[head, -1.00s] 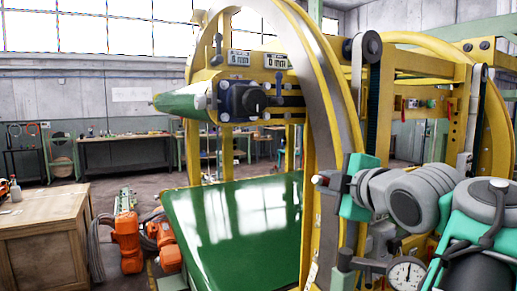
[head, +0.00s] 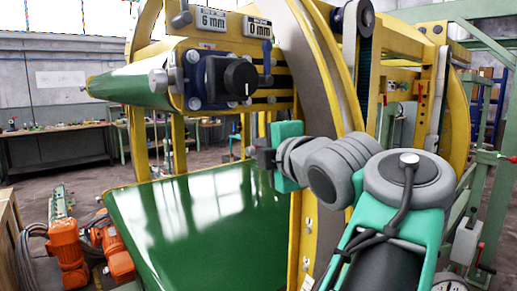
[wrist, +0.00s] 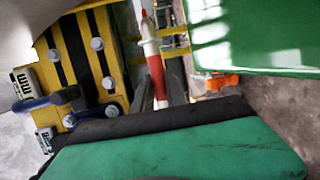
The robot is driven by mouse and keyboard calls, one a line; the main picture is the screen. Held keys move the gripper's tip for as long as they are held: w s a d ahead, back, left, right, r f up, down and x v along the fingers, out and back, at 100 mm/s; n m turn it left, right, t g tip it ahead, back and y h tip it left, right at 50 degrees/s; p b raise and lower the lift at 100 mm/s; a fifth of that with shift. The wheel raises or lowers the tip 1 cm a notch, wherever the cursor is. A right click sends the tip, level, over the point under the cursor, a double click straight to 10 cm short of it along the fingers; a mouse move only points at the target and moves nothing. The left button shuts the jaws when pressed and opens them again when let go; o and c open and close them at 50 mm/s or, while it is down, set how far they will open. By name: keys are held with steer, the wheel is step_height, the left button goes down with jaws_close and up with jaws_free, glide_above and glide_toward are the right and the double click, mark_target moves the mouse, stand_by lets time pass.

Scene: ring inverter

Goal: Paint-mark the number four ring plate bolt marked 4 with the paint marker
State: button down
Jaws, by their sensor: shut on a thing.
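A red and white paint marker (wrist: 155,65) is upright in the wrist view, with its pointed tip toward the top. My gripper (wrist: 167,92) is shut on its lower part. In the head view my gripper (head: 262,157) is in front of the ring frame, below and right of the dark motor-like block; the marker is not clear there. Several bolts (wrist: 97,44) sit on the yellow and black ring plate (wrist: 75,38), left of the marker and apart from it. I cannot read a 4 at any bolt. The plate also shows in the head view (head: 285,82).
A dark block with a round knob (head: 238,77) and a blue lever (head: 267,62) project from the plate. A green belt (head: 200,225) lies below. The yellow ring (head: 330,80) stands close to my arm. Orange motors (head: 68,255) are lower left.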

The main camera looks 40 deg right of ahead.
steer(key=shift+s+f+b, duration=0.1)
steer(key=shift+s+b, duration=0.1)
steer(key=shift+b, duration=0.15)
steer(key=shift+d, duration=2.7)
steer(key=shift+w+d, duration=0.1)
steer(key=shift+d, duration=0.45)
steer(key=shift+a+b, duration=1.15)
steer(key=shift+a, duration=0.3)
steer(key=shift+a+b, duration=0.45)
steer(key=shift+a, duration=0.65)
